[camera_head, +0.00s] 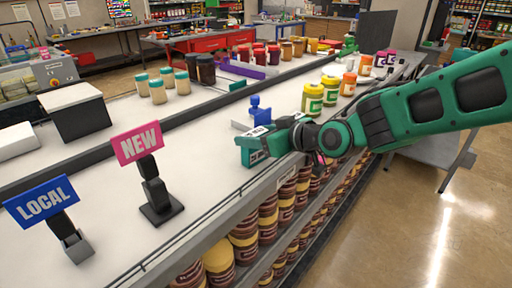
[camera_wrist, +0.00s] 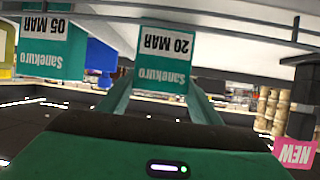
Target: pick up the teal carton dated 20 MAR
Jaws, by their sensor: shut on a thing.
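The teal carton dated 20 MAR (camera_wrist: 163,62) shows upside down in the middle of the wrist view, with a white date label and the word Sanekuro. My gripper (camera_wrist: 161,92) is shut on it, one finger at each side. In the head view my gripper (camera_head: 272,138) is at the counter's front edge, with a teal carton (camera_head: 247,152) at its tip, partly hidden. I cannot tell whether the held carton touches the counter. A second teal carton, dated 05 MAR (camera_wrist: 47,48), stands apart on the left in the wrist view.
A pink NEW sign (camera_head: 138,143) and a blue LOCAL sign (camera_head: 42,198) stand on the counter (camera_head: 205,165) at left. A blue stand (camera_head: 259,112) is just behind my gripper. Yellow jars (camera_head: 312,98) stand to the right. Shelves of brown jars (camera_head: 244,246) lie below.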

